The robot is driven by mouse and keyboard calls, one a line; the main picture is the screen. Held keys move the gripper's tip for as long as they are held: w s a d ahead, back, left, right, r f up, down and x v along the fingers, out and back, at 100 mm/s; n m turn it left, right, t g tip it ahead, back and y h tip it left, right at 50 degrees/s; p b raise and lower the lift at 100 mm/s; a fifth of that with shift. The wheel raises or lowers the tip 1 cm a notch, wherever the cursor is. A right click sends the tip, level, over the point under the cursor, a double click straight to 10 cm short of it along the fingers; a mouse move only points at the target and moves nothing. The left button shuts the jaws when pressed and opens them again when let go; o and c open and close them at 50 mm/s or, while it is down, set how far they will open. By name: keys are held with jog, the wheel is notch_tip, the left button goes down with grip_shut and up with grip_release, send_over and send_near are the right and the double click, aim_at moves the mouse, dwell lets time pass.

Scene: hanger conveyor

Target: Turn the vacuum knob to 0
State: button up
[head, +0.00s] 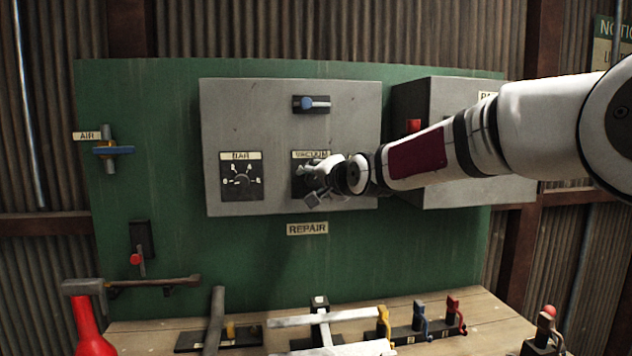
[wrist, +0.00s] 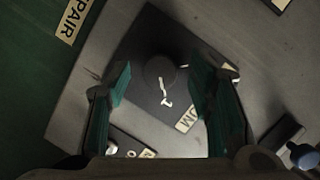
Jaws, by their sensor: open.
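The vacuum knob (wrist: 158,70) is a dark round knob on a black dial plate (wrist: 152,28), under a pale label of which "UM" shows in the wrist view. My gripper (wrist: 161,78) is open, with one teal-padded finger on each side of the knob. A gap shows on both sides in the wrist view, and I cannot tell how deep the fingers reach. In the head view my gripper (head: 318,185) hides most of the vacuum dial, below its "VACUUM" label (head: 311,155).
The grey box (head: 290,110) also carries a BAR dial (head: 242,182) at left and a blue-handled switch (head: 312,104) above. A second grey box (head: 440,98) with a red part stands at right. Levers and tools (head: 335,318) lie on the bench below.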

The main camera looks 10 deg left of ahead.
jog(key=shift+c, duration=0.3)
grip_shut()
